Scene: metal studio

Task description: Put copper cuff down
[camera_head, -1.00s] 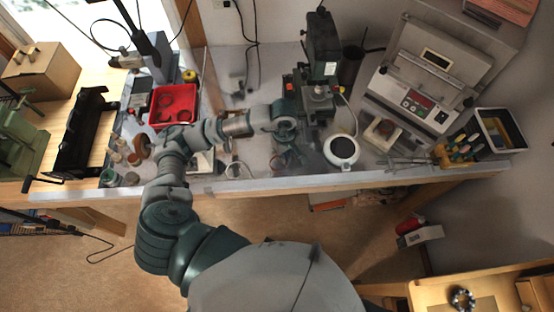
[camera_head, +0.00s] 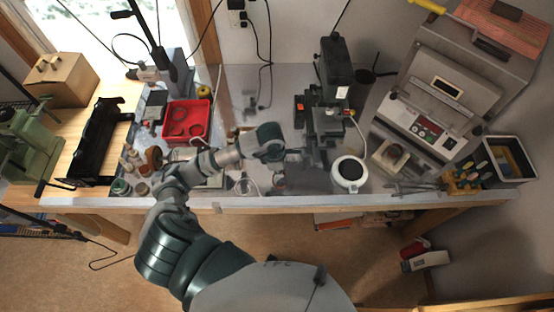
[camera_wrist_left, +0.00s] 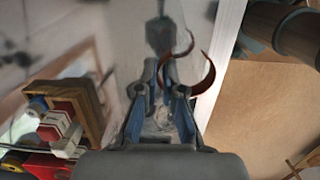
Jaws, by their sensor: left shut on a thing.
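The copper cuff (camera_wrist_left: 207,74) is a thin, reddish-brown open C shape in the left wrist view. It is at the fingertips of my left gripper (camera_wrist_left: 167,72), whose blue-padded fingers are shut on it, with the curve sticking out to the right. In the head view my left gripper (camera_head: 292,154) is over the front middle of the grey workbench (camera_head: 225,203), left of the white round pot. The cuff is too small to make out there. I cannot tell its exact height above the bench. My right gripper is not in view.
A red tray (camera_head: 205,112) with round items stands behind my left forearm. A dark bench machine (camera_head: 336,75) and the white pot (camera_head: 349,174) stand to the right. Small jars (camera_head: 121,187) are at the left front edge. A tool holder (camera_head: 460,182) is at far right.

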